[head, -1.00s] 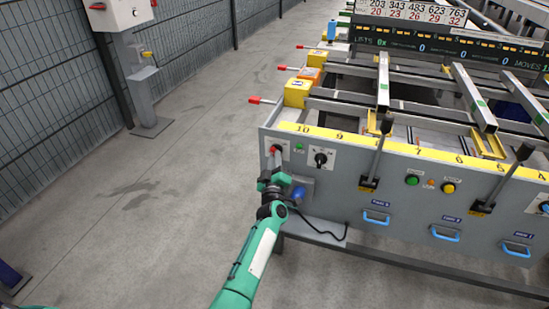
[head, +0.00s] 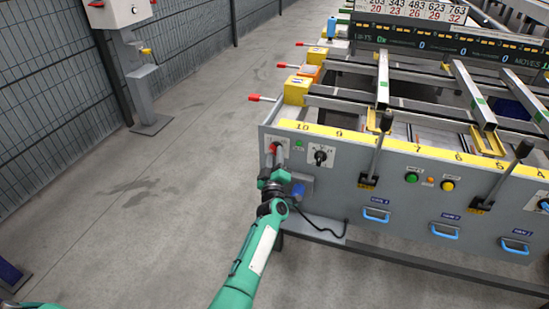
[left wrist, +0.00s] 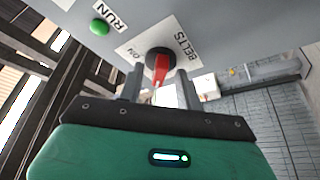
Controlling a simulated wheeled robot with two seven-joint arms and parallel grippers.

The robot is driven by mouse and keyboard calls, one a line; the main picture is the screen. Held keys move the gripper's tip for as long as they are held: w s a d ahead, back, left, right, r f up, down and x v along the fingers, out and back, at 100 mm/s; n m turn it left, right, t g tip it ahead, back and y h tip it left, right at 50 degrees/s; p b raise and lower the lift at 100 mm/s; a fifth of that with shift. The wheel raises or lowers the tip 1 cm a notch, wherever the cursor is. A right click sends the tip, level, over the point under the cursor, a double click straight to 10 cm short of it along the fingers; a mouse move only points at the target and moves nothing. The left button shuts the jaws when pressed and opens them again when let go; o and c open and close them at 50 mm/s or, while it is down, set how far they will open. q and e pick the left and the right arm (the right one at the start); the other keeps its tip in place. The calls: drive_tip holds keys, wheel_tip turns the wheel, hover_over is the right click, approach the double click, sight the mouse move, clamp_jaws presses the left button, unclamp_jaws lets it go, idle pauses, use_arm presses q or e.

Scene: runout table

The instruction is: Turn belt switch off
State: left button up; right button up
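The belt switch (left wrist: 160,64) is a black round knob with a red handle, on a white plate marked BELTS and ON. It also shows at the left end of the grey panel in the head view (head: 274,148). My left gripper (left wrist: 160,92) is open in front of it. Its two grey fingers stand apart, one on each side of the red handle as seen from the wrist. I cannot tell whether they touch it. The plate's other marking is hidden. My right gripper is out of view.
A green RUN button (left wrist: 99,27) sits beside the switch plate. On the panel a black selector knob (head: 320,156) and a black lever (head: 378,150) stand to the right.

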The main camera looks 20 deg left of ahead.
sight(275, 153)
use_arm(q)
drive_tip(key=p+v, duration=0.1)
drive_tip(key=v, duration=0.2)
drive_tip(key=shift+s+d, duration=0.1)
drive_tip(key=p+v, duration=0.3)
drive_tip(key=v, duration=0.7)
drive_tip(key=shift+s+f, duration=0.2)
drive_tip(key=shift+s, duration=0.05)
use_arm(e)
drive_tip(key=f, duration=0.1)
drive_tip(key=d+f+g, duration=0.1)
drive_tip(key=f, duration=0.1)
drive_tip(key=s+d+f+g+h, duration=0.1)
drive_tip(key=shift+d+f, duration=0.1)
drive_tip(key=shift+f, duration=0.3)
